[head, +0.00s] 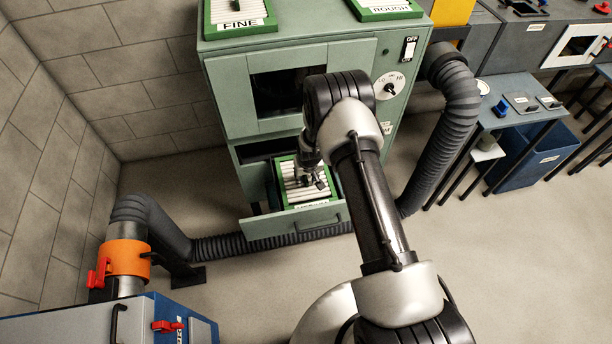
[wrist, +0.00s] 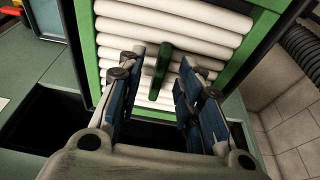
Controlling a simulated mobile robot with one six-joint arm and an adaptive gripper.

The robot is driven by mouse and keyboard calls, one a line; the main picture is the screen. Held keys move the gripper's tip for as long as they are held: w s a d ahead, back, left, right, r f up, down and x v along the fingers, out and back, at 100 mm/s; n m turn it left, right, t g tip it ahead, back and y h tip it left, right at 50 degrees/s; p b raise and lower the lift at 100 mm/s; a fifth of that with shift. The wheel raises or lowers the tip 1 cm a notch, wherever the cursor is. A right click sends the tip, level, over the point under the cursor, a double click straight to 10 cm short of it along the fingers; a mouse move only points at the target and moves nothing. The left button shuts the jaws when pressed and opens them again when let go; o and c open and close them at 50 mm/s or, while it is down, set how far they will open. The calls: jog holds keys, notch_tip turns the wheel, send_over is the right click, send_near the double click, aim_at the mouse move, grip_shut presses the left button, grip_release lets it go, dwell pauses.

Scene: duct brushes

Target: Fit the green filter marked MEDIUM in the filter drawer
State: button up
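The filter with a green frame and white pleats (head: 291,169) is at the open filter drawer (head: 290,222) of the green cabinet. Its front label is too small to read surely. I cannot tell whether it is fully seated; dark drawer space shows beside it. In the wrist view the filter's white pleats (wrist: 186,22) and green handle (wrist: 161,70) fill the top middle. My gripper (wrist: 161,80) is open, with its blue-padded fingers on either side of the handle and gaps between. In the head view my gripper (head: 312,180) is over the filter.
The FINE filter (head: 238,12) and ROUGH filter (head: 386,8) lie on top of the cabinet (head: 228,110). A grey duct hose (head: 455,105) runs down its right side. An orange collar (head: 124,258) and a blue unit stand at front left.

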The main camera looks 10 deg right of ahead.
jog(key=v, duration=1.2)
jog(key=shift+r, duration=0.1)
jog(key=s+f+v, duration=0.1)
jog(key=s+v, duration=0.2)
jog(key=v, duration=2.6)
jog(key=s+r, duration=0.4)
jog(key=s, duration=0.7)
jog(key=s+r+t, duration=0.1)
jog(key=s+r, duration=0.3)
jog(key=s, duration=0.7)
